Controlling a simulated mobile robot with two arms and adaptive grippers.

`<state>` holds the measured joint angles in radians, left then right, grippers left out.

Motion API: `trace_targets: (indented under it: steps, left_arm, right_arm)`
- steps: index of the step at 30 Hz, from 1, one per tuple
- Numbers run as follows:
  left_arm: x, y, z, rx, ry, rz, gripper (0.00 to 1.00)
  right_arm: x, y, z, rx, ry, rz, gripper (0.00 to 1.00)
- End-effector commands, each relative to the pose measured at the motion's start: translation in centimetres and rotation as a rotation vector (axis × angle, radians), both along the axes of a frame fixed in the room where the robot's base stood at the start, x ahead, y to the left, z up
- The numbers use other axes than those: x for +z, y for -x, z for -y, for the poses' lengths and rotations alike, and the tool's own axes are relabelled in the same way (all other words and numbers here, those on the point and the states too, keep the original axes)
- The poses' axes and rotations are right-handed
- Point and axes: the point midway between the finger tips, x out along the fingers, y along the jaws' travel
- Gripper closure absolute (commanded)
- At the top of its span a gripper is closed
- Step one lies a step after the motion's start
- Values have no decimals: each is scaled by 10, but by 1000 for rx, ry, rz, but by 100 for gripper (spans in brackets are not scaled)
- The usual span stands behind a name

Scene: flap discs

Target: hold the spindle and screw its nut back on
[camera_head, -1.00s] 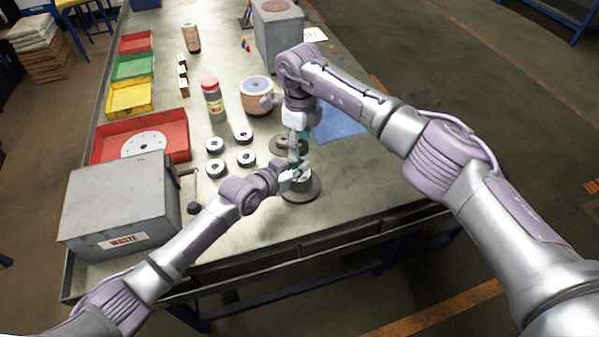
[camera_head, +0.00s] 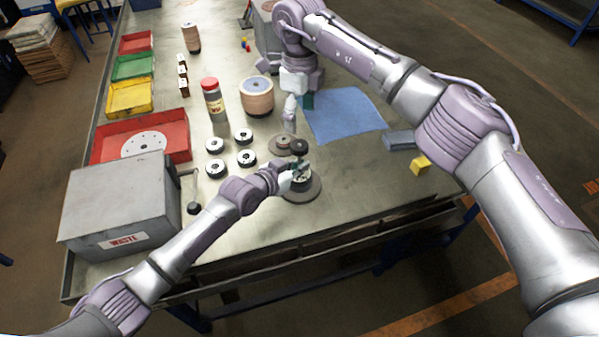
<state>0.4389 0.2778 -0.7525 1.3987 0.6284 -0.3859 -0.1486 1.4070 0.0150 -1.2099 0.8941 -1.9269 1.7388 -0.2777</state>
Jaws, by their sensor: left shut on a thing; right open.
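The spindle (camera_head: 303,184) stands upright on a round grey base near the table's front edge. My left gripper (camera_head: 297,176) is shut on it from the left, just above the base. A dark round piece (camera_head: 299,147), which looks like the nut, shows at the top of the spindle; I cannot tell how far it is threaded on. The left fingers hide part of the spindle's side.
A flat grey disc (camera_head: 279,144) with a reddish middle lies just behind the spindle. Several black-and-white rings (camera_head: 243,136) lie to the left. A grey waste box (camera_head: 115,210), red tray (camera_head: 180,143) and red-capped bottle (camera_head: 212,103) stand further left. A blue cloth (camera_head: 345,115) lies right.

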Motion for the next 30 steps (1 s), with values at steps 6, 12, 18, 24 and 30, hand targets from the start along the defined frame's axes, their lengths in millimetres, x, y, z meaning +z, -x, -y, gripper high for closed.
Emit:
trace_targets:
  steps: [6, 12, 18, 24, 30]
  left_arm:
    - [-1, 0, 0, 0, -1, -2, 100]
    - [-1, 0, 0, 0, -1, -2, 100]
    - [-1, 0, 0, 0, -1, -2, 83]
    - [0, 0, 0, 0, -1, -1, 62]
    - [0, 0, 0, 0, -1, -1, 62]
  right_arm:
    - [26, 0, 0, -1, 0, 1, 24]
    - [30, 0, 0, 0, 1, 0, 24]
    - [30, 0, 0, 0, 0, 0, 24]
    - [30, 0, 0, 0, 0, 0, 24]
    - [30, 0, 0, 0, 0, 0, 24]
